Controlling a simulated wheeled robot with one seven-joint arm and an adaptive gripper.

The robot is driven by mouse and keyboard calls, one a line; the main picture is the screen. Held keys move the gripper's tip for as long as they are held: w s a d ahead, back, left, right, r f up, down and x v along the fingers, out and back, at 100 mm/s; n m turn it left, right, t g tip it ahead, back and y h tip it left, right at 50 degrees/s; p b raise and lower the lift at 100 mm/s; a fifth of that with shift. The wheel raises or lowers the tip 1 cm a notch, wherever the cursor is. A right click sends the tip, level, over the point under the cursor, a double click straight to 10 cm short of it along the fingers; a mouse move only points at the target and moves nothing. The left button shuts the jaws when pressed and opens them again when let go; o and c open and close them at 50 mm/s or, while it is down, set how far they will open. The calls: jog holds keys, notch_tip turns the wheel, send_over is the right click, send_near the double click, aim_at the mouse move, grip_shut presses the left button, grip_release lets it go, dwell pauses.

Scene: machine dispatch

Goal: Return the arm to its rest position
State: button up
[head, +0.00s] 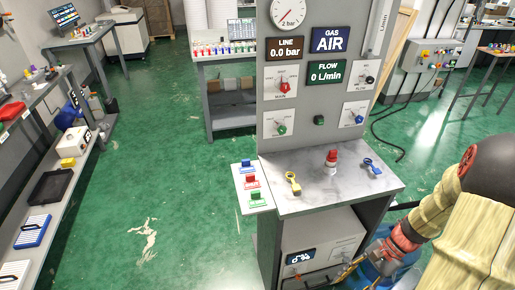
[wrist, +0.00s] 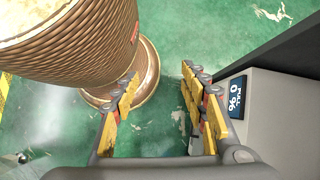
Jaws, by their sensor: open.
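My arm comes in at the lower right of the head view, with a beige sleeve (head: 460,235) and a red joint (head: 401,240). It is bent low beside the right side of the gas stand. My gripper (wrist: 160,88) shows clearly in the wrist view, its yellow-padded fingers spread apart with nothing between them. Green floor shows through the gap. In the head view the gripper is small and partly cut off at the bottom edge.
The gas stand's worktop (head: 325,192) holds yellow and blue tags and a red-topped item. Its grey cabinet (wrist: 265,115) stands close right of my fingers. A brown ribbed column (wrist: 75,45), possibly mine, is close on the left. Open floor (head: 150,190) lies left.

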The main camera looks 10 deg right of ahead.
jog(key=a+r+n+t+h+p, duration=0.1)
jog(key=a+r+n, duration=0.4)
jog(key=r, duration=0.6)
jog(key=a+r+n+t+h+p, duration=0.1)
jog(key=a+r+n+t+h, duration=0.2)
jog(key=r, duration=0.8)
jog(key=a+r+n+t+h+p, duration=0.2)
jog(key=a+r+n, duration=0.4)
jog(key=r, duration=0.4)
jog(key=shift+s+a+r+n+t+h, duration=0.3)
jog(key=shift+a+r+t+h, duration=0.1)
jog(key=shift+a+t+h, duration=0.1)
